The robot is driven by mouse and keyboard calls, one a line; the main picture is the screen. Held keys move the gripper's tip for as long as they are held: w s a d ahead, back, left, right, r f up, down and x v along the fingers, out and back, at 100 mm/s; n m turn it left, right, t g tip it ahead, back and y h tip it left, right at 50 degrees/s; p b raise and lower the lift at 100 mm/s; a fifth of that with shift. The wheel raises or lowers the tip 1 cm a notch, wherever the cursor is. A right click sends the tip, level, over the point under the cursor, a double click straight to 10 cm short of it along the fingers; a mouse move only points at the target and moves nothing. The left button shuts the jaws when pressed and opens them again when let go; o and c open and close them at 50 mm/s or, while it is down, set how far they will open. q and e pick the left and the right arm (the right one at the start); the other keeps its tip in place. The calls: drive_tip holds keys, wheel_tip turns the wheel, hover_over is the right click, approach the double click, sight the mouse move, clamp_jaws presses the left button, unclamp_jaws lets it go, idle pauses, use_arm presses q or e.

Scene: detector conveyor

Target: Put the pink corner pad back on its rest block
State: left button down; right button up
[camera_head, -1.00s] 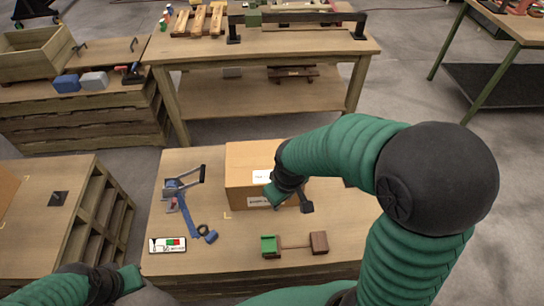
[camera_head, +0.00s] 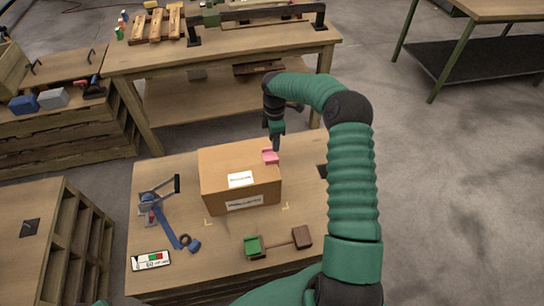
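The pink corner pad (camera_head: 270,157) sits at the upper right corner of the cardboard box (camera_head: 224,164). My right gripper (camera_head: 276,147) points down right at the pad, at or just above it; whether its fingers are apart or closed on it is too small to tell. A low wooden rest piece (camera_head: 278,242) lies near the table's front, with a green pad (camera_head: 253,246) on its left end and a bare brown block (camera_head: 302,237) on its right end. My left gripper is out of view.
A blue strapping tool (camera_head: 168,215) and a white card with coloured fields (camera_head: 150,260) lie left on the table (camera_head: 222,239). Yellow corner marks lie in front of the box. A second workbench (camera_head: 222,54) stands behind, a slatted wooden stand (camera_head: 62,230) at left.

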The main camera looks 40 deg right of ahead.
sight(273, 159)
drive_tip(key=f, duration=0.2)
drive_tip(key=a+f, duration=0.1)
drive_tip(key=f, duration=0.1)
drive_tip(key=shift+s, duration=0.1)
drive_tip(key=f, duration=0.5)
drive_tip(key=shift+d+f+p, duration=0.2)
drive_tip(key=shift+f+p, duration=0.1)
drive_tip(key=shift+a+r, duration=0.1)
drive_tip(key=shift+c, duration=0.3)
drive_tip(key=shift+a, duration=0.1)
drive_tip(key=shift+c, duration=1.1)
clamp_jaws()
